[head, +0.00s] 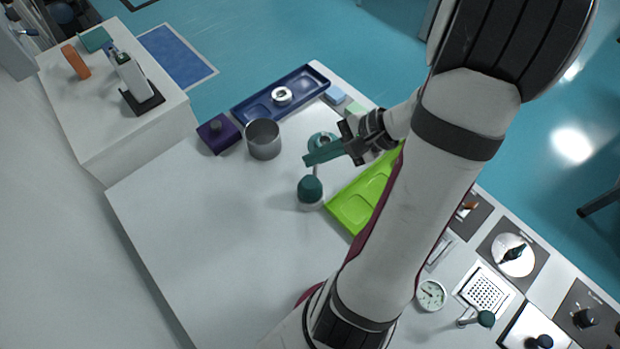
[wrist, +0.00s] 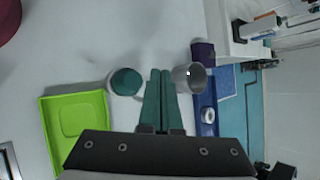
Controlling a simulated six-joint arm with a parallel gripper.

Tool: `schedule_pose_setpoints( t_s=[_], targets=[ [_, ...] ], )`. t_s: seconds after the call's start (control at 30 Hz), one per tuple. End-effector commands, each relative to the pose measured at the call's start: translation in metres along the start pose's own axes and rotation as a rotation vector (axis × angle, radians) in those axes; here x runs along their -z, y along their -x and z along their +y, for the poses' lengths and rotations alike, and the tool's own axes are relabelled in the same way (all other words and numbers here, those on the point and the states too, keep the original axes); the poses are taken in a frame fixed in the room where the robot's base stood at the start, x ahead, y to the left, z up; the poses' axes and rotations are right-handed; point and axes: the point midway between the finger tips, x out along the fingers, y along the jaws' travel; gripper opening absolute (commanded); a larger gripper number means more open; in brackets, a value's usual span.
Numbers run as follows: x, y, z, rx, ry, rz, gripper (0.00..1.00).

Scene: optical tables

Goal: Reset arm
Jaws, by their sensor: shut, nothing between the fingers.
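My gripper (head: 312,157) has teal fingers and is above the white table, left of my arm in the head view. In the wrist view my gripper (wrist: 161,75) shows its two fingers together, with nothing held. A grey metal cup (head: 263,139) stands to its left in the head view and shows right of the fingertips in the wrist view (wrist: 190,77). A teal-topped item (head: 310,189) stands just below the fingers in the head view. In the wrist view the teal-topped item (wrist: 126,82) is left of the fingers.
A green tray (head: 353,211) lies partly behind my arm. A blue tray (head: 308,87) with a silver ring and a dark purple block (head: 218,133) are at the far edge. A dial gauge (head: 431,295) and several plates line the right side. The table's left part is clear.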

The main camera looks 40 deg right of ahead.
Motion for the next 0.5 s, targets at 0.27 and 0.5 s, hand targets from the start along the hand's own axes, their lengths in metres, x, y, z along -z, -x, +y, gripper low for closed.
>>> schedule_pose_setpoints(
  t_s=[0.27, 0.5],
  targets=[
    [-0.004, -0.001, -0.001, -0.009, 0.011, -0.004, 0.0],
    [-0.141, -0.021, 0.017, -0.412, 0.445, -0.094, 0.0]
  ],
)
